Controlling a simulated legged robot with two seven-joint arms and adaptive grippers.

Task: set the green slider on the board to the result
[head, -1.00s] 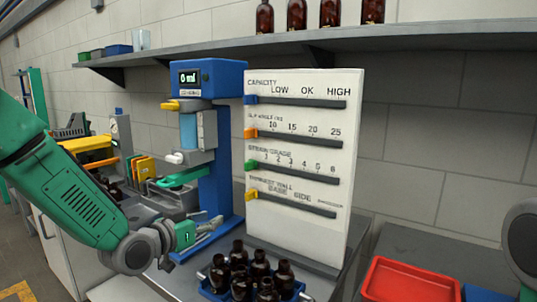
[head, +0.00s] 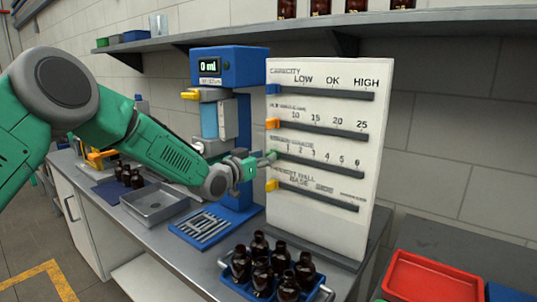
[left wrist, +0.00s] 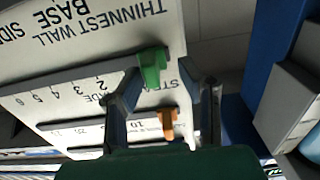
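A white board (head: 330,215) stands upright on the bench with four labelled slider tracks. The green slider (head: 271,156) is at the left end of the third track, just before the 1 on a scale that runs to 6. My left gripper (head: 255,163) is at the board's left edge, close to it. In the left wrist view, where the board looks upside down, the green slider (left wrist: 152,68) shows between the spread fingertips of my left gripper (left wrist: 160,80). I cannot tell whether a finger touches it. My right gripper is out of view.
Blue (head: 273,90), orange (head: 272,124) and yellow (head: 271,186) sliders sit at the left ends of their tracks. A blue machine (head: 228,66) reading 0 ml stands left. Several amber bottles (head: 262,252) stand in front, beside a red tray (head: 435,280).

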